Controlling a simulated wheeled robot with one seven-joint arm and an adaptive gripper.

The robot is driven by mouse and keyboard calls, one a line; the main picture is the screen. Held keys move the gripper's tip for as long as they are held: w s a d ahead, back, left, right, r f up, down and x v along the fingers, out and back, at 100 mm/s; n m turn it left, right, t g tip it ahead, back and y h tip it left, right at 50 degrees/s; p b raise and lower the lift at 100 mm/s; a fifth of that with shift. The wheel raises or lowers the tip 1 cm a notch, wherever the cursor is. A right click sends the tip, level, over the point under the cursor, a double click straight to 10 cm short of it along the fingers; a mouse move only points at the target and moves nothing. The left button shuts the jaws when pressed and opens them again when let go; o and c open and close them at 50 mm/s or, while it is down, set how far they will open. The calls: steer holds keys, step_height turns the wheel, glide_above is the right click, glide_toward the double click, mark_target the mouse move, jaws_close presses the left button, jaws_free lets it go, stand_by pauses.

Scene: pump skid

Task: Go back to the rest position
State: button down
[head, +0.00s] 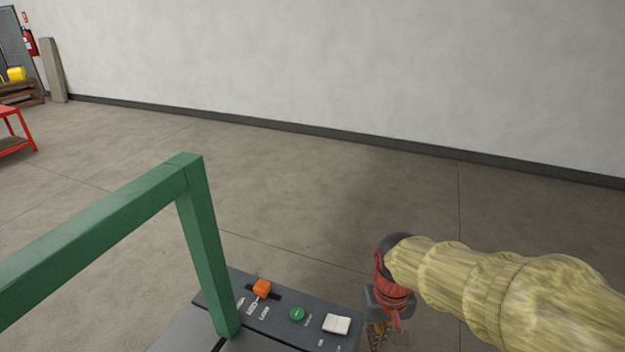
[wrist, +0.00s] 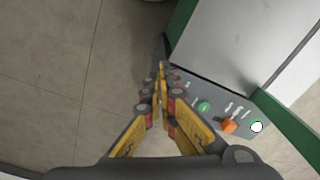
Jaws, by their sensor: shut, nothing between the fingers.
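My gripper (wrist: 162,78) is shut and empty in the wrist view, with its yellow and black fingers together. In the head view my gripper (head: 377,335) hangs just past the right end of the dark control panel (head: 275,318), partly cut off by the lower edge. The panel carries an orange knob (head: 262,288), a green button (head: 297,314) and a white rocker switch (head: 337,324). In the wrist view the green button (wrist: 204,106) and orange knob (wrist: 228,125) lie right of my fingers, and a white round piece (wrist: 257,127) lies farther right.
A green frame (head: 187,180) rises over the panel's left part. A red table (head: 12,130) stands far left, near a pallet (head: 20,92) and a fire extinguisher (head: 31,42). The floor between the skid and the grey wall (head: 350,70) is clear.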

steer(key=s+d+r+t+b, duration=0.2)
steer(key=s+r+b, duration=0.1)
steer(key=s, duration=0.3)
steer(key=s+d+r+m+t+b, duration=0.1)
steer(key=s+d+r+t+b, duration=0.1)
steer(key=s, duration=0.3)
steer(key=shift+s+d+r+t+b, duration=0.4)
steer(key=shift+d+t, duration=0.1)
steer(key=shift+d, duration=0.05)
